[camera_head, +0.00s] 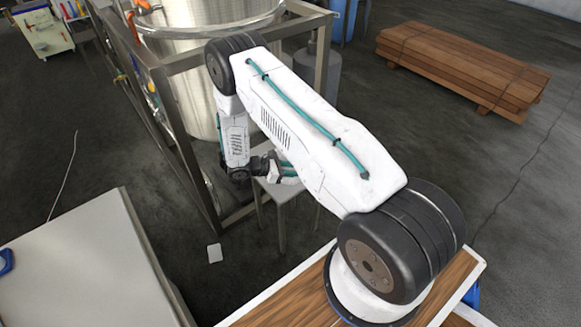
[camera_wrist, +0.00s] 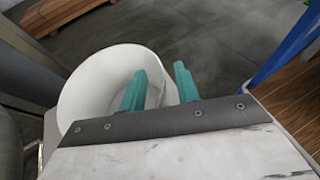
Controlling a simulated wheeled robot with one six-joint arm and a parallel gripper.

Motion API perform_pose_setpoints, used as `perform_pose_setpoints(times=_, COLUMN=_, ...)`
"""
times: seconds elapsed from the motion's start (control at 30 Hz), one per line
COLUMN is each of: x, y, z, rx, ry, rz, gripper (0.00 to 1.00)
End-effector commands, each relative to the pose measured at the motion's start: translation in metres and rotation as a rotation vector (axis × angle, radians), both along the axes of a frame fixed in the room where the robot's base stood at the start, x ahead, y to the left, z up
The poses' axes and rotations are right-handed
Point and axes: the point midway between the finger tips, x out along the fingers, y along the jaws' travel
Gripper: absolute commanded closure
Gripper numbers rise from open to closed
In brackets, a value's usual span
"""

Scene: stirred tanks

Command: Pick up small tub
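The small tub (camera_wrist: 92,85) is white and round, and its open mouth fills the left middle of the wrist view. My gripper (camera_wrist: 160,70) has two teal fingers with a gap between them. The left finger overlaps the tub's inside and the right finger shows beyond its right rim, with the tub's right wall between them. I see no clear contact. In the camera_head view, my gripper (camera_head: 284,169) is low over a small grey stool (camera_head: 290,206); the tub is mostly hidden there by my arm.
A metal frame (camera_head: 192,180) around a large steel tank (camera_head: 187,95) stands close left of the stool. A pale table top (camera_head: 80,265) is at lower left. Stacked planks (camera_head: 460,65) lie at upper right, with open floor before them.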

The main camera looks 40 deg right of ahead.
Motion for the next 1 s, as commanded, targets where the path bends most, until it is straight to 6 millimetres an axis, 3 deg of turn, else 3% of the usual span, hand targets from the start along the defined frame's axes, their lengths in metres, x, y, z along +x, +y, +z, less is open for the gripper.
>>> perform_pose_setpoints(times=0.1, x=0.0, y=0.0, z=0.0, rx=0.0, ry=0.0, rz=0.0, gripper=0.68)
perform_pose_setpoints(times=0.2, x=0.0, y=0.0, z=0.0, rx=0.0, ry=0.0, rz=0.0, gripper=0.96)
perform_pose_setpoints(times=0.23, x=0.0, y=0.0, z=0.0, rx=0.0, ry=0.0, rz=0.0, gripper=1.0)
perform_pose_setpoints(times=0.77, x=0.0, y=0.002, z=0.002, rx=0.001, ry=0.0, rz=0.001, gripper=1.0)
perform_pose_setpoints(times=1.0, x=0.001, y=0.001, z=0.023, rx=0.001, ry=-0.001, rz=0.001, gripper=1.0)
